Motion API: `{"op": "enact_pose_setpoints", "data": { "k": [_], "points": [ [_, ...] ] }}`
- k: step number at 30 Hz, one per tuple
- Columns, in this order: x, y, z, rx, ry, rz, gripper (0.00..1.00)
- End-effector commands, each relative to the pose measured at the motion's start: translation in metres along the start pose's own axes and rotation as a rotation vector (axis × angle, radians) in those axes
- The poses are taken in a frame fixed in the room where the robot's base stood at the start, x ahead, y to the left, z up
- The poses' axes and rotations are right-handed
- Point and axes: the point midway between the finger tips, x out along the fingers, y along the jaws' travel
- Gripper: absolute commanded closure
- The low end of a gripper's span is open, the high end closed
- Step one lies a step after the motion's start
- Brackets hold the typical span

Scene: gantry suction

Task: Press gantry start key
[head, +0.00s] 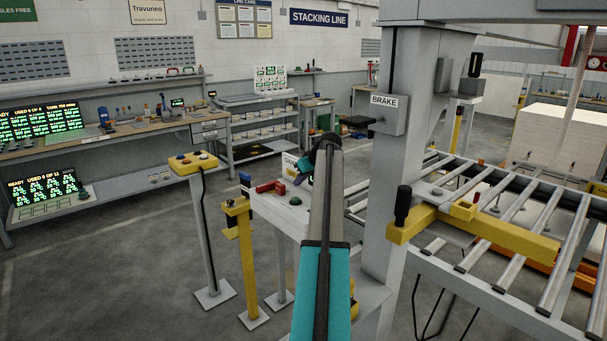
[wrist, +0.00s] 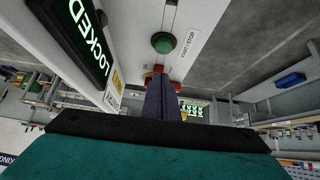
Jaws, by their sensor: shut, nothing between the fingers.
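A round green key (wrist: 163,42) sits on the light top of a control panel in the wrist view. In the head view my arm hides part of the panel.
A black display (wrist: 82,38) lit LOCKED stands beside the key. A grey column with a BRAKE box (head: 388,114) and a roller conveyor (head: 480,215) stand right. A yellow-topped pedestal (head: 193,163) stands left.

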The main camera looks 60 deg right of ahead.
Motion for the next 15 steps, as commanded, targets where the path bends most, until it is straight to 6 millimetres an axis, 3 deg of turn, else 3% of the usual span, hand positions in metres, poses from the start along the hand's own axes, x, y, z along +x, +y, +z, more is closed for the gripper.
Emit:
{"op": "enact_pose_setpoints", "data": {
  "k": [5, 15],
  "points": [
    [0.024, 0.000, -0.002, 0.000, -0.001, -0.002, 1.00],
    [0.046, -0.001, 0.023, 0.000, -0.001, -0.001, 1.00]
  ]
}}
